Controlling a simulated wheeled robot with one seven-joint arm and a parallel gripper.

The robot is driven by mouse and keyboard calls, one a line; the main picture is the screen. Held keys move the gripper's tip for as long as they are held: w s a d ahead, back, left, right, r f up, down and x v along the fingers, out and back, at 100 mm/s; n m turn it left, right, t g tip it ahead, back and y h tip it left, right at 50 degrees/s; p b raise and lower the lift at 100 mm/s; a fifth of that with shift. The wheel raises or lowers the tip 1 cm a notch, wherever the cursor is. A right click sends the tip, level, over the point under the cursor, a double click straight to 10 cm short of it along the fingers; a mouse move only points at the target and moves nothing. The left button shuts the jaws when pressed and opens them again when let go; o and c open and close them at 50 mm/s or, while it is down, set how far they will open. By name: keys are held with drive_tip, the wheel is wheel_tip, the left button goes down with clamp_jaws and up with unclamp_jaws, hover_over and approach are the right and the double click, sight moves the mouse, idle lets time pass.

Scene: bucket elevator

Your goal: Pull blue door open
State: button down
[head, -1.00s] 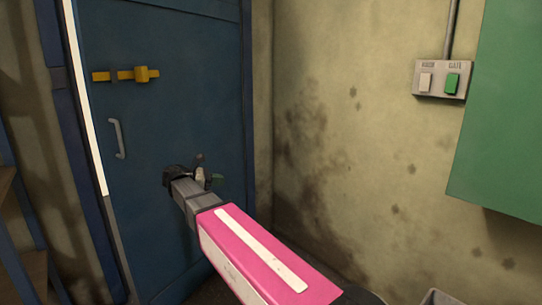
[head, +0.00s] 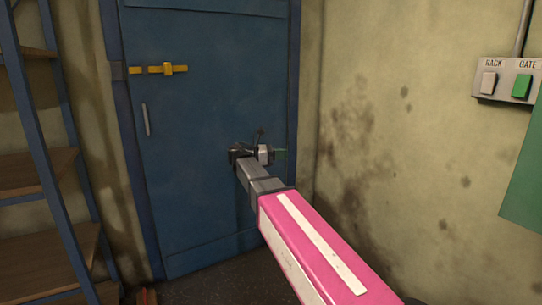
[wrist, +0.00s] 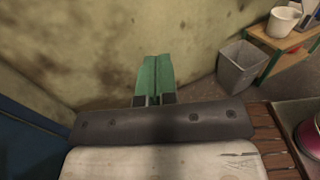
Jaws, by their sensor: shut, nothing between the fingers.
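The blue door (head: 205,110) stands in the left half of the head view and looks shut in its frame, with no bright gap at its left edge. A grey vertical handle (head: 146,119) is on its left side, below a yellow bolt (head: 158,69). My gripper (head: 281,154) is in front of the door's right part, well right of the handle, and points right. In the wrist view its green fingers (wrist: 153,76) are together and empty, facing the stained wall. I cannot tell how far it is from the door. A strip of blue shows at the wrist view's left edge.
A blue-framed shelf (head: 45,190) with wooden boards stands left of the door. A box with RACK and GATE buttons (head: 505,80) is on the right wall, near a green panel (head: 524,185). The wrist view shows a grey bin (wrist: 242,66) beside a green-legged table (wrist: 285,42).

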drive_tip(key=shift+d, duration=2.8)
